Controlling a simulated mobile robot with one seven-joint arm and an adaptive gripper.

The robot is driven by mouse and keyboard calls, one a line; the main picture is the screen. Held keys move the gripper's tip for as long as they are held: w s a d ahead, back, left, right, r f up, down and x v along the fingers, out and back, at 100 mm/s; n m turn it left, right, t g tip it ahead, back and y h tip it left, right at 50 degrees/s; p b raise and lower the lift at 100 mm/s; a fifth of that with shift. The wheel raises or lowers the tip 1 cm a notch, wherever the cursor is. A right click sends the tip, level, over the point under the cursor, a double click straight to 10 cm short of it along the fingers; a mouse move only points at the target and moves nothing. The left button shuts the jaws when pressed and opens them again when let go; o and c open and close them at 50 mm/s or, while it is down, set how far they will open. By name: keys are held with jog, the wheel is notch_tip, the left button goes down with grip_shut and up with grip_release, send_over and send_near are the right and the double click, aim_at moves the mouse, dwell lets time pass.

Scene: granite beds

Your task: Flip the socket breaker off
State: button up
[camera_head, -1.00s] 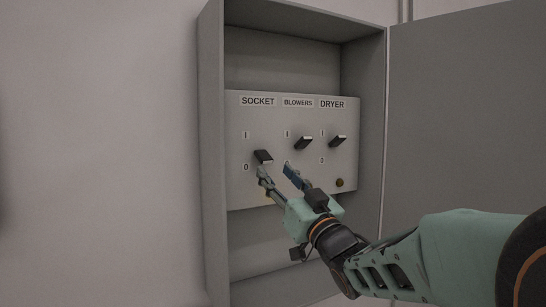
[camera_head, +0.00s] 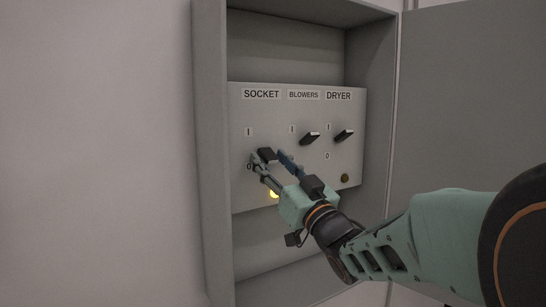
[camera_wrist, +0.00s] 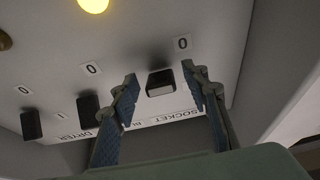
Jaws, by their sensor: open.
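The black SOCKET breaker lever (camera_head: 267,153) is at the left of the grey breaker panel (camera_head: 240,195), under its label (camera_head: 261,94). It sits lower than the other two levers. My gripper (camera_head: 268,157) is open with its two fingertips at either side of this lever. In the wrist view, the socket lever (camera_wrist: 160,83) shows between the spread fingers (camera_wrist: 158,72), with gaps at both sides. A yellow lamp (camera_head: 274,193) glows below the lever, partly hidden by my gripper.
The BLOWERS lever (camera_head: 310,138) and DRYER lever (camera_head: 344,135) are close by on the right, both higher. An unlit brass-coloured lamp (camera_head: 345,178) is below DRYER. The grey cabinet walls (camera_head: 212,150) surround the panel, and its open door (camera_head: 470,100) is at the right.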

jog(key=shift+c, duration=0.3)
grip_shut()
jog(key=b, duration=0.3)
jog(key=shift+w+a+f+t+b, duration=0.1)
jog(key=shift+f+t+b, duration=0.2)
jog(key=shift+f, duration=0.05)
jog(key=shift+b, duration=0.6)
jog(key=y+b, duration=0.1)
jog(key=b, duration=0.3)
jog(key=shift+w+f+t, duration=0.1)
jog(key=shift+f+t, duration=0.05)
jog(key=shift+t, duration=0.25)
jog(key=shift+a+r+b, duration=0.1)
jog(key=shift+r+b, duration=0.1)
jog(key=shift+b, duration=0.35)
